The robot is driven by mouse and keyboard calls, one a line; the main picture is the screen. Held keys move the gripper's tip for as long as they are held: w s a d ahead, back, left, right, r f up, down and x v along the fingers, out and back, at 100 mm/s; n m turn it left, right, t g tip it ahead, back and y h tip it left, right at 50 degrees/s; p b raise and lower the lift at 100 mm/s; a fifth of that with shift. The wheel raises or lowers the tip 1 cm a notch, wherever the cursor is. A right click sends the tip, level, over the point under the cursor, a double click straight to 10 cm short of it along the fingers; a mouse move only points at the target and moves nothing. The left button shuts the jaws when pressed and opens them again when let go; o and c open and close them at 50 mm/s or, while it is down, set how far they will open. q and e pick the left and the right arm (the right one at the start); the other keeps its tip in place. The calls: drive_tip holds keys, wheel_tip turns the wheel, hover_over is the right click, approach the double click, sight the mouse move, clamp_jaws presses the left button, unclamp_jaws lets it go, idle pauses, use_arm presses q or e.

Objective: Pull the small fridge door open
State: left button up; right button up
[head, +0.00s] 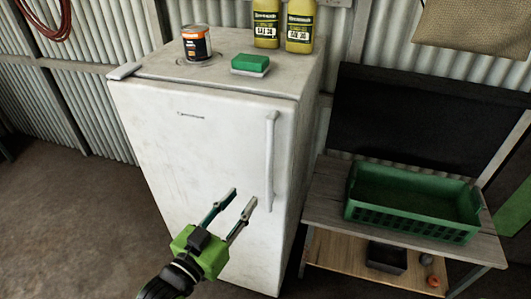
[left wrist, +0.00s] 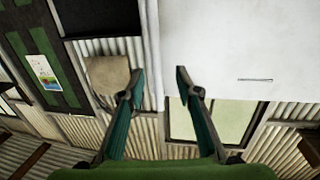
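The small white fridge (head: 190,150) stands upright with its door (head: 195,165) shut. The door has a long vertical handle (head: 270,160) near its right edge and a small badge at the upper left. My left gripper (head: 243,197) is in front of the door, just left of the handle's lower part. Its two fingers are apart with nothing between them. In the left wrist view the open fingers (left wrist: 160,73) reach toward the edge of the white door (left wrist: 235,40). I cannot make out the handle there. My right gripper is not in view.
A can (head: 196,43), a green and white sponge (head: 250,64) and two yellow bottles (head: 266,24) stand on the fridge top. A wooden bench (head: 325,200) with a green crate (head: 400,222) is close on the right. The floor (head: 60,220) at left is clear.

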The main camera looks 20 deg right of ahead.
sight(267, 165)
use_arm(q)
drive_tip(key=shift+h, duration=0.3)
drive_tip(key=p+x, duration=0.1)
drive_tip(key=x, duration=0.3)
drive_tip(key=r+p+x, duration=0.1)
drive_tip(key=x, duration=0.3)
drive_tip(key=r+p+x, duration=0.1)
drive_tip(key=x, duration=0.3)
drive_tip(key=shift+s+d, duration=0.25)
drive_tip(key=shift+p+x, duration=0.35)
drive_tip(key=shift+x, duration=0.5)
clamp_jaws()
